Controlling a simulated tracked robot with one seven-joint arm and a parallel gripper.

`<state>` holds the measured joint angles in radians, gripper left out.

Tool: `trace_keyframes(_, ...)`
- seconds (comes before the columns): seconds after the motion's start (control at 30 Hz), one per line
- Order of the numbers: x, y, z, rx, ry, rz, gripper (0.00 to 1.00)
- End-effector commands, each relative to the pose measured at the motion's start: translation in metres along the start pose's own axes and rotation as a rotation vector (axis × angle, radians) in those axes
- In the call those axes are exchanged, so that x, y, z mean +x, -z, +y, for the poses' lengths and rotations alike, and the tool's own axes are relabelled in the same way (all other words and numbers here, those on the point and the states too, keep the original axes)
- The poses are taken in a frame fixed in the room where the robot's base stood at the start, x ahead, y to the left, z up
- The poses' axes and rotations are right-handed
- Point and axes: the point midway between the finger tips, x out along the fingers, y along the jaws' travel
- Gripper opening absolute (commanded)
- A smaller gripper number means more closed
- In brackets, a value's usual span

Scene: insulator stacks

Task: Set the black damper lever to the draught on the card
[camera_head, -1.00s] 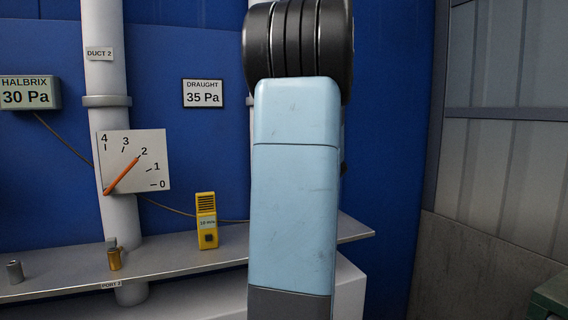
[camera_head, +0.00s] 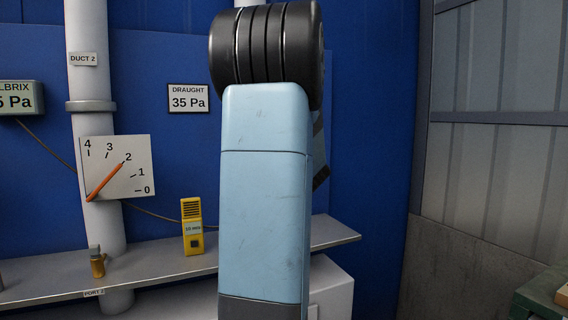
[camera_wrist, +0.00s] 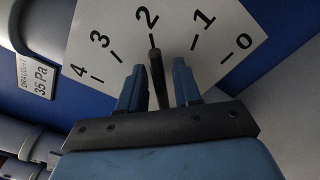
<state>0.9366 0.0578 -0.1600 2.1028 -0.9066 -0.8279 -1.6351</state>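The black damper lever (camera_wrist: 157,78) shows in the wrist view in front of a white dial (camera_wrist: 190,22) marked 0 to 4. Its tip points at about the 2 mark. My gripper (camera_wrist: 159,82) has one finger on each side of the lever, with visible gaps between, so it looks open around it. In the head view my arm hides the gripper, this lever and its dial. The draught card (camera_head: 188,98) on the blue wall reads 35 Pa; it also shows in the wrist view (camera_wrist: 38,76). A grey Halbrix display (camera_head: 20,98), cut by the left edge, ends in 5 Pa.
An orange lever (camera_head: 104,182) on another white dial (camera_head: 138,180) points near 2, on the Duct 2 pipe (camera_head: 88,50). A yellow handheld device (camera_head: 192,226) and a small brass fitting (camera_head: 97,262) stand on the grey shelf (camera_head: 150,278).

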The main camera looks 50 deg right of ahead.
Motion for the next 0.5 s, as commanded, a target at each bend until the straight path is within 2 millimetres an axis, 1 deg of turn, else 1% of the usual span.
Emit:
trace_keyframes(0.33,-0.002,-0.001,0.001,0.000,-0.002,-0.002,0.38)
trace_keyframes(0.43,-0.009,-0.002,0.001,0.000,-0.002,-0.003,0.38)
trace_keyframes(0.5,-0.019,-0.002,0.001,0.000,-0.001,-0.003,0.38)
